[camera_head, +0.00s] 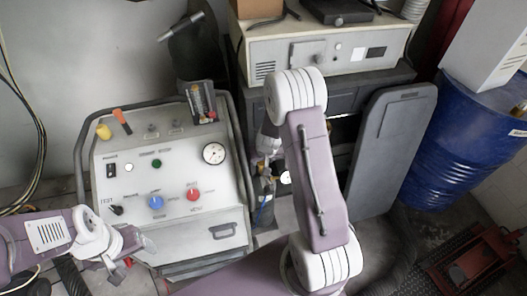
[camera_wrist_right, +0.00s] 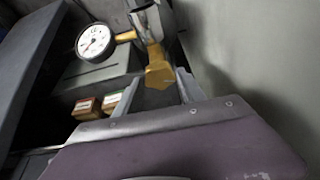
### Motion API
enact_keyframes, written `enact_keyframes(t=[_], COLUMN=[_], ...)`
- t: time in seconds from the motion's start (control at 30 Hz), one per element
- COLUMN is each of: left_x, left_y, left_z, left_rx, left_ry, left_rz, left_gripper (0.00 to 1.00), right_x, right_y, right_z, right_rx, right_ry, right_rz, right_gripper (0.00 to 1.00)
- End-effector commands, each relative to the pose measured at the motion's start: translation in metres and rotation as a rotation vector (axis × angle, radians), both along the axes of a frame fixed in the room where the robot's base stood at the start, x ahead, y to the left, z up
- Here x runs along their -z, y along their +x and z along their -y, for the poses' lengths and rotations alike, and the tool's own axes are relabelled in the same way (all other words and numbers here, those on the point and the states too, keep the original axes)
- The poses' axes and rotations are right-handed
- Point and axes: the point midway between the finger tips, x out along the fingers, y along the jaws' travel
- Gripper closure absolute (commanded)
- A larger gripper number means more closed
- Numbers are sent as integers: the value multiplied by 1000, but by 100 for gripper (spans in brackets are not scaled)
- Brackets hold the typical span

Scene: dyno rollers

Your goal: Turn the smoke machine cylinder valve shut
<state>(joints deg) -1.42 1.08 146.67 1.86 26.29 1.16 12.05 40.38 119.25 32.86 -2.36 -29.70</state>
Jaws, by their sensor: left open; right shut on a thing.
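The smoke machine (camera_head: 170,185) is the grey console at left in the head view. A small dark cylinder (camera_head: 263,212) stands between it and the cabinet, partly hidden by my right arm. In the right wrist view a brass valve part (camera_wrist_right: 159,72) with a round pressure gauge (camera_wrist_right: 97,42) beside it stands in front of my right gripper (camera_wrist_right: 156,88). The right gripper is shut on the brass part, between its two grey fingers. The handle's turn position cannot be told. My left gripper (camera_head: 142,250) is open and empty at the console's lower left.
A beige instrument box (camera_head: 315,55) sits on the dark cabinet behind my right arm. A grey panel (camera_head: 390,150) and a blue drum (camera_head: 445,140) stand to the right. A red jack (camera_head: 480,265) is on the floor at lower right. Two small boxes (camera_wrist_right: 98,104) lie near the gripper.

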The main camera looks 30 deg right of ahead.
Motion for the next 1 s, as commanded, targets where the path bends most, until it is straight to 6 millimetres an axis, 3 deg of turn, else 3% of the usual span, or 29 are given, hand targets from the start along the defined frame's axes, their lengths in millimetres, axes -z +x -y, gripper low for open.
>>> enact_keyframes(t=[0.03, 0.3, 0.97, 1.0], left_x=[-20, -51, -60, -60], left_y=[0, 0, 0, 0], left_z=[0, 0, 0, 0], left_rx=[0, 0, 0, 0], left_ry=[0, 0, 0, 0], left_rz=[0, 0, 0, 0], left_gripper=[32, 32, 32, 32], right_x=[-10, -6, -1, -1], right_y=[0, 2, 2, 2], right_z=[-1, -1, -1, -1], right_rx=[27, 149, 199, 199], right_ry=[1, 0, -3, -2], right_rz=[-2, 3, 5, 6], right_gripper=[94, 94, 94, 45])
